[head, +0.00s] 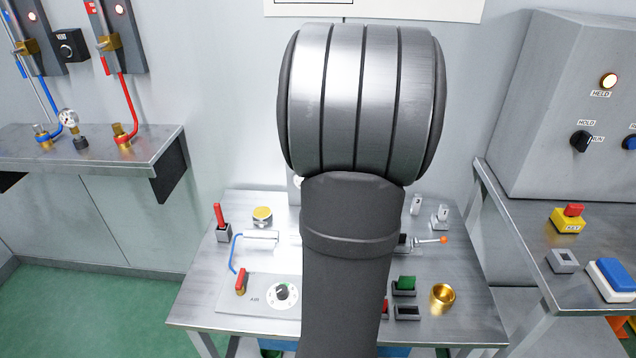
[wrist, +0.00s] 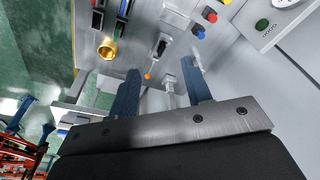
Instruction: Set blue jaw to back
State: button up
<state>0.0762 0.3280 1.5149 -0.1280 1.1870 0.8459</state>
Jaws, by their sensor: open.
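I cannot tell for sure which thing is the blue jaw. In the wrist view a small blue piece (wrist: 198,30) stands beside a red piece (wrist: 210,14) near the back of the bench. Another blue piece (wrist: 125,8) lies past a green one (wrist: 121,28) in the row near the brass cup. My gripper (wrist: 163,66) is open and empty above the bench, its dark fingers apart. An orange-tipped lever (wrist: 148,76) shows between the fingers, beyond them. In the head view my arm hides the middle of the bench and the gripper.
The bench (head: 470,335) carries a brass cup (head: 442,298), a green piece (head: 404,284), a dial (head: 282,292) and a red lever (head: 219,213).

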jog(key=w+a+f+n+g+y, duration=0.1)
jog(key=w+a+f, duration=0.35)
jog(key=a, duration=0.25)
jog(key=w+a+f, duration=0.3)
jog(key=a+f, duration=0.3)
jog(key=a, duration=0.1)
jog(key=f, duration=1.7)
jog(key=shift+a, duration=0.2)
jog(key=shift+c, duration=0.5)
